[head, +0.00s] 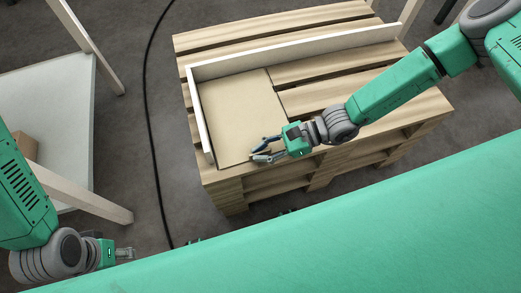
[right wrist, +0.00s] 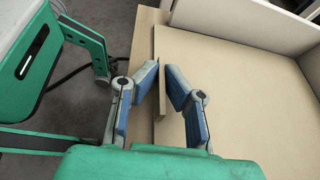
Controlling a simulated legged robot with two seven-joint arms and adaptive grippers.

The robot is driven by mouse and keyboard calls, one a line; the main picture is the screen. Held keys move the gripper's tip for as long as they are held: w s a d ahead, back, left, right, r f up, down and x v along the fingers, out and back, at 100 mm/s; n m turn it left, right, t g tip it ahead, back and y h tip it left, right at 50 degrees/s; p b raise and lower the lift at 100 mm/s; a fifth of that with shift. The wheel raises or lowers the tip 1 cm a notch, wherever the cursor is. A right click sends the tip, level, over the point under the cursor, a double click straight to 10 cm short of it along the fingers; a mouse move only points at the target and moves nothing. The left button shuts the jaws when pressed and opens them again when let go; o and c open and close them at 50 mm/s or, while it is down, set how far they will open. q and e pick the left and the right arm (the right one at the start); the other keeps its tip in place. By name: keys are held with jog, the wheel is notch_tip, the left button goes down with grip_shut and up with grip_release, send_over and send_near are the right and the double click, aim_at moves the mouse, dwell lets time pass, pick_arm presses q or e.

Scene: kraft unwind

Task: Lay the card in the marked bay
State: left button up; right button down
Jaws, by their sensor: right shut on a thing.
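The card (head: 236,112) is a flat tan sheet on the wooden pallet, in the corner formed by a white raised border (head: 290,50). Its left and far edges run close along the border; whether they touch it I cannot tell. My right gripper (head: 262,150) is at the card's near right corner. In the right wrist view, the fingers (right wrist: 163,88) are shut on the edge of the card (right wrist: 245,85). My left gripper (head: 125,253) is low at the left, away from the pallet; its finger opening is too small to tell.
The slatted pallet stack (head: 405,105) has bare boards right of the card. A pale table (head: 45,110) with a brown box (head: 22,150) stands at the left. A black cable (head: 151,130) runs along the grey floor between table and pallet.

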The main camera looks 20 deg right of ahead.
jog(key=shift+a, duration=0.1)
jog(key=shift+f, duration=0.1)
dwell(0.6)
jog(key=c, duration=1.6)
grip_release()
